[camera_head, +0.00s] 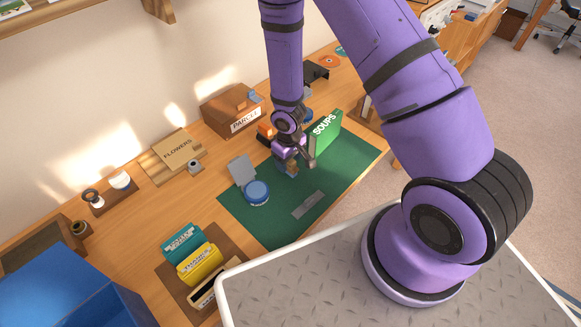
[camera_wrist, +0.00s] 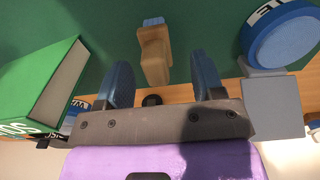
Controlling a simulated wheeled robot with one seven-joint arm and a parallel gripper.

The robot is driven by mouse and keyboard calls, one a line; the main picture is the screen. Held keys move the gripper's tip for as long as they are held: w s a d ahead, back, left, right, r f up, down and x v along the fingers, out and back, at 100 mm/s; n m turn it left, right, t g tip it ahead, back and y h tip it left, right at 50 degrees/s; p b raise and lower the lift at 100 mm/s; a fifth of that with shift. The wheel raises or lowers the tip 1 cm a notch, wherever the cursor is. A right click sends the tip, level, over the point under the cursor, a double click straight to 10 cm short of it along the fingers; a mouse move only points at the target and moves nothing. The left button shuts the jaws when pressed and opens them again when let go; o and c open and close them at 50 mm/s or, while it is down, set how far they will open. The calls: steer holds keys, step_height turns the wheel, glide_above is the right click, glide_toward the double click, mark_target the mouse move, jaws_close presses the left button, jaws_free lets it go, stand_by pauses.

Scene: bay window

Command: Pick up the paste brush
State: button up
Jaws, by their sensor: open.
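The paste brush (camera_wrist: 154,55) has a pale wooden handle and blue bristles. It shows in the wrist view over the green mat, handle end towards me and bristles pointing away. My gripper (camera_wrist: 163,78) is open, with one blue-padded finger on each side of the line of the brush. The brush's handle end lies between the fingertips in the picture; I see no contact. In the head view my gripper (camera_head: 300,163) points down over the green mat (camera_head: 268,228), and it partly hides the brush beneath it.
A green SOUPS book (camera_head: 325,131) stands close beside my gripper. A blue round tin (camera_head: 256,191) and a grey block (camera_head: 242,169) stand to the left. A grey flat strip (camera_head: 309,205) lies on the mat. A brown labelled box (camera_head: 229,108) stands behind.

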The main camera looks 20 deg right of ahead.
mark_target(290, 167)
steer(key=shift+s+d+f, duration=0.1)
steer(key=shift+d+f, duration=0.05)
steer(key=shift+f, duration=0.85)
steer(key=shift+d+f, duration=0.1)
steer(key=shift+f, duration=0.9)
steer(key=c, duration=1.1)
steer(key=shift+o, duration=0.2)
steer(key=shift+r, duration=0.1)
